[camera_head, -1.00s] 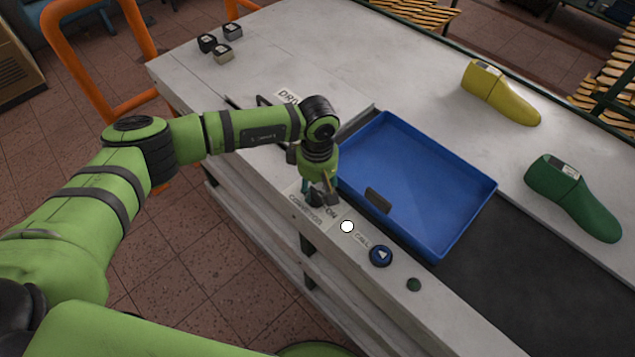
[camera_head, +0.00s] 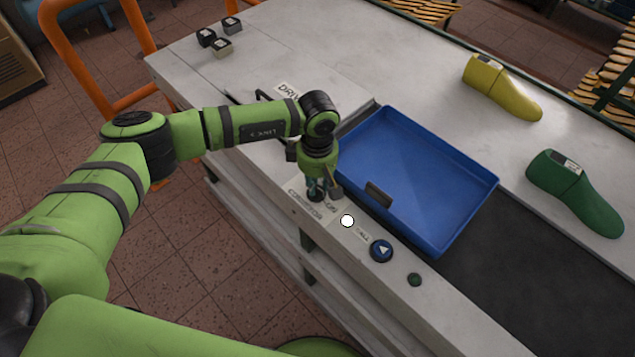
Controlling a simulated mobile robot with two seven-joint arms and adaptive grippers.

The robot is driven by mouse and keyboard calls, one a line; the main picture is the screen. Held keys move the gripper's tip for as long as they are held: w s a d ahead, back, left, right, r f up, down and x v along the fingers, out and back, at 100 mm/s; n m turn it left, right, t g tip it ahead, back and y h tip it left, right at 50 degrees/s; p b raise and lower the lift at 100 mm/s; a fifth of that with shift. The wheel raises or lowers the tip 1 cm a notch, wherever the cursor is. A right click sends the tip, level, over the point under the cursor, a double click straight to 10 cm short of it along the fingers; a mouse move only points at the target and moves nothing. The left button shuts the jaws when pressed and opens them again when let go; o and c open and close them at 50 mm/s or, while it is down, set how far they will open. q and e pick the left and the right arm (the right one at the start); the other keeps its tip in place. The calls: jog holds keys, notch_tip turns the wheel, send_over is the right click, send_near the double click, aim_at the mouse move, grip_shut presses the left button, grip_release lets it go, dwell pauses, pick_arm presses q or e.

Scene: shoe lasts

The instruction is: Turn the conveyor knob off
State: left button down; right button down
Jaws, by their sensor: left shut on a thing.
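My left gripper (camera_head: 324,191) points down at the front edge of the workbench and is shut on the conveyor knob, which is mostly hidden under the fingers. The knob's dark parts show only in bits, so its exact angle cannot be told. A conveyor label (camera_head: 303,204) lies just left of and below the gripper, its lettering partly covered. A round white lamp or button (camera_head: 347,221) sits to the lower right of the gripper. My right gripper is not in view.
An empty blue tray (camera_head: 440,213) stands right of the gripper, close to it, on the dark belt (camera_head: 520,285). Yellow (camera_head: 500,88) and green (camera_head: 575,193) shoe lasts lie beyond.

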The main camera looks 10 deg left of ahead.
pick_arm(q)
jog(key=shift+f+n+b, duration=0.25)
jog(key=shift+n+b, duration=0.45)
jog(key=n+b, duration=0.7)
jog(key=shift+a, duration=0.15)
jog(key=n+b, duration=0.3)
jog(key=n, duration=0.1)
jog(key=shift+a+n+b, duration=0.1)
jog(key=shift+n+b, duration=0.25)
jog(key=shift+n, duration=0.05)
jog(key=shift+s+r+n+b, duration=0.1)
jog(key=shift+r+n+b, duration=0.1)
jog(key=shift+n+b, duration=1.4)
jog(key=shift+n, duration=0.4)
jog(key=c, duration=1.1)
grip_release()
jog(key=shift+r, duration=0.1)
